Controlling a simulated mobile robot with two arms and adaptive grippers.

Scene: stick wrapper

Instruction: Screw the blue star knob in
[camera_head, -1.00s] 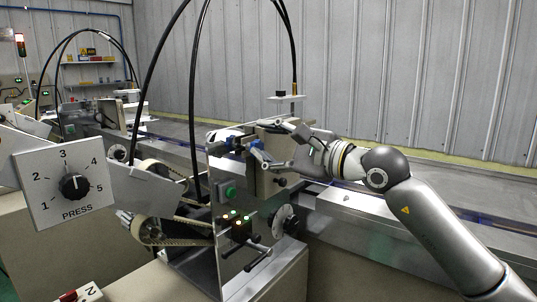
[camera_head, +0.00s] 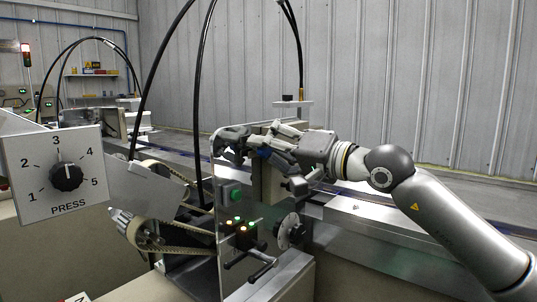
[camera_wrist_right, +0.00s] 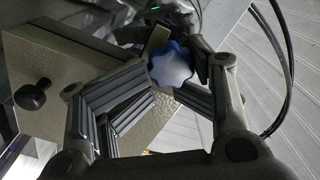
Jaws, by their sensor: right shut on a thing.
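The blue star knob (camera_wrist_right: 171,66) shows in the right wrist view, with a pale face and blue lobes, between the fingertips of my right gripper (camera_wrist_right: 180,72). The gripper is shut on it. In the head view my right gripper (camera_head: 276,146) reaches in from the right at the top of the machine's beige block (camera_head: 270,186). A small blue patch of the knob (camera_head: 264,153) shows between its fingers. The knob's stem and its hole are hidden, so I cannot tell how deep it sits. My left gripper is not in view.
A PRESS dial plate (camera_head: 55,175) stands at the left. Black cables (camera_head: 198,100) arch over the machine. A black knob (camera_wrist_right: 33,95) sticks out in the wrist view.

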